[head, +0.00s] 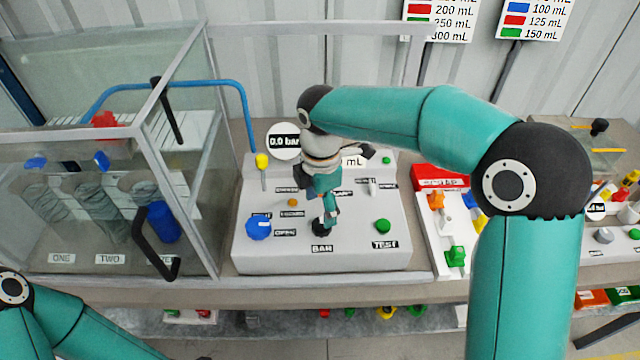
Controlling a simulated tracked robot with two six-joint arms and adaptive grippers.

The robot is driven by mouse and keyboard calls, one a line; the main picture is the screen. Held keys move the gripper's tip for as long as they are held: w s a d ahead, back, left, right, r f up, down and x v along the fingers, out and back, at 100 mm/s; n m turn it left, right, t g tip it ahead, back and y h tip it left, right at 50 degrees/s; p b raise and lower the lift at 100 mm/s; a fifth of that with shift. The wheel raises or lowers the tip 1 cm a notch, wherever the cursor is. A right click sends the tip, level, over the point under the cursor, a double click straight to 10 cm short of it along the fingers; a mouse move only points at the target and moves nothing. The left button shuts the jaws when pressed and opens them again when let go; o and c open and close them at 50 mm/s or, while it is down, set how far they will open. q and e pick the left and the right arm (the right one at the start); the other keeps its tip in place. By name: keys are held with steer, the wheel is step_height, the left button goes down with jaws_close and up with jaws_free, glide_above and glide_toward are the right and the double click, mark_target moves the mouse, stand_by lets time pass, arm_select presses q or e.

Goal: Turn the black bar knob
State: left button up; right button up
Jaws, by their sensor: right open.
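The black bar knob (320,229) sits on the sloped white control panel (350,256), just above the "BAR" label. My right gripper (327,208) points down over it, with its fingers at or just above the knob. The fingers are open, and they cover part of the knob. I cannot tell whether they touch it. My left arm shows only at the lower left, and its gripper is out of view.
A blue knob (258,227) is left of the black knob and a green button (382,226) is right of it. A round gauge reading 0.0 bar (284,141) stands behind. A glass-walled case (190,215) with a black handle stands at left. A white tray (440,235) lies at right.

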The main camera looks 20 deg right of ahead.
mark_target(321, 223)
step_height(321, 223, up, 6)
steer(key=shift+r, duration=0.2)
stand_by(0.5)
